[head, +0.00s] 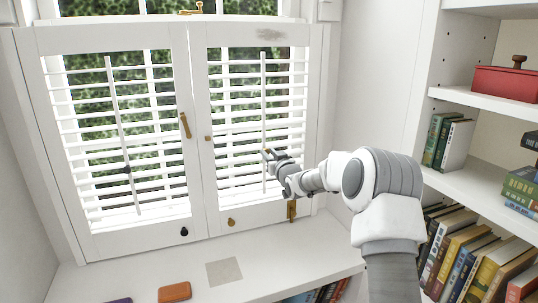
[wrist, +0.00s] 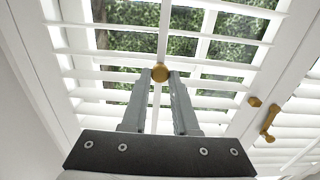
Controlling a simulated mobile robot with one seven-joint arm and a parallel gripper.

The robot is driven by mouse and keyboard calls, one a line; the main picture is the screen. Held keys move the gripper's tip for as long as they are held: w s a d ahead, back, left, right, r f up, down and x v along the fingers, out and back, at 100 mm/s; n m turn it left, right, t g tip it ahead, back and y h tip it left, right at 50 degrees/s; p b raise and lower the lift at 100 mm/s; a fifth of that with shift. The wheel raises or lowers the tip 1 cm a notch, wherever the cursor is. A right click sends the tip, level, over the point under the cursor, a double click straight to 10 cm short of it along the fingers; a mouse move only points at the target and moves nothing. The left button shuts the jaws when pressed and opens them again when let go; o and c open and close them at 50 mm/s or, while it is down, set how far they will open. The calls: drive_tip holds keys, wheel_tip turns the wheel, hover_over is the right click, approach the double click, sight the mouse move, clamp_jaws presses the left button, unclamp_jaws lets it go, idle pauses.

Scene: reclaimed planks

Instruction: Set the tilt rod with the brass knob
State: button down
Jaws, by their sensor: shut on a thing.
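The tilt rod with the brass knob is a thin white upright rod (head: 263,100) in front of the right shutter's slats in the head view. Its round brass knob (wrist: 160,72) shows in the wrist view, between my gripper's fingertips. My gripper (head: 270,155) is shut on the knob, low on the rod. It also shows in the wrist view (wrist: 160,76). The right shutter's slats (head: 230,132) are tilted open, with green foliage visible between them. The left shutter has another white rod (head: 115,100) with a dark knob (head: 127,169).
Brass latches (head: 185,125) and small knobs sit on the shutter frames. The sill (head: 140,275) below holds a grey square (head: 224,271) and a brown block (head: 174,292). A bookshelf (head: 470,185) stands at the right, near my arm. The space before the left shutter is clear.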

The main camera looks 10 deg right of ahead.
idle(0.8)
wheel_tip(320, 180, down, 5)
drive_tip(key=b, duration=0.3)
drive_tip(key=shift+b, duration=0.4)
drive_tip(key=c, duration=0.7)
unclamp_jaws()
drive_tip(key=shift+o, duration=0.2)
drive_tip(key=shift+s, duration=0.1)
drive_tip(key=s+d, duration=0.3)
drive_tip(key=s, duration=1.4)
drive_tip(key=shift+d+p, duration=0.2)
drive_tip(key=shift+p, duration=0.25)
drive_tip(key=shift+r, duration=0.1)
